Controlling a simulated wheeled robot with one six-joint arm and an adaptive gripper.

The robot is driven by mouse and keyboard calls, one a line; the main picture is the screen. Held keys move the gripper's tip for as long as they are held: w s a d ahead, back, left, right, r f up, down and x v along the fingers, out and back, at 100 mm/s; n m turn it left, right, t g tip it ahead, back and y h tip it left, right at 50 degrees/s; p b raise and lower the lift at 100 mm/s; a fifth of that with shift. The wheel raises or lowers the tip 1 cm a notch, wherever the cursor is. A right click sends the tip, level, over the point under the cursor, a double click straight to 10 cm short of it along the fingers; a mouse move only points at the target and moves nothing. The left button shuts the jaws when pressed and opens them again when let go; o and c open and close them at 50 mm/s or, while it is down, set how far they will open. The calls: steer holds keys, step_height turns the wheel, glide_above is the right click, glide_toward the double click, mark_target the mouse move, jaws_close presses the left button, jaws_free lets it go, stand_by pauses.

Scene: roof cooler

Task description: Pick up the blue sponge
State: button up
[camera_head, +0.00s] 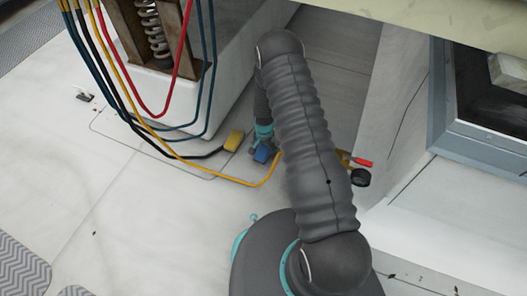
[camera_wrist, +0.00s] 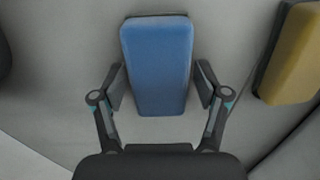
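The blue sponge (camera_wrist: 158,62) is a rounded block lying on the pale floor, in the middle of the wrist view. My gripper (camera_wrist: 160,82) is open, with one finger on each side of the sponge's lower half. Narrow gaps seem to show between the fingers and the sponge. In the head view the blue sponge (camera_head: 263,152) shows small beside my gripper (camera_head: 262,136), partly hidden by my arm.
A yellow sponge (camera_wrist: 294,55) lies to the right in the wrist view; it is also in the head view (camera_head: 234,141). Coloured hoses (camera_head: 150,128) hang close by. A red-handled item (camera_head: 361,162) lies right of my arm. A wall with a framed opening (camera_head: 490,100) stands at right.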

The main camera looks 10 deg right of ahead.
mark_target(264, 149)
steer(key=c, duration=0.5)
step_height(264, 149, up, 10)
steer(key=shift+r+p, duration=0.1)
steer(key=shift+p, duration=0.6)
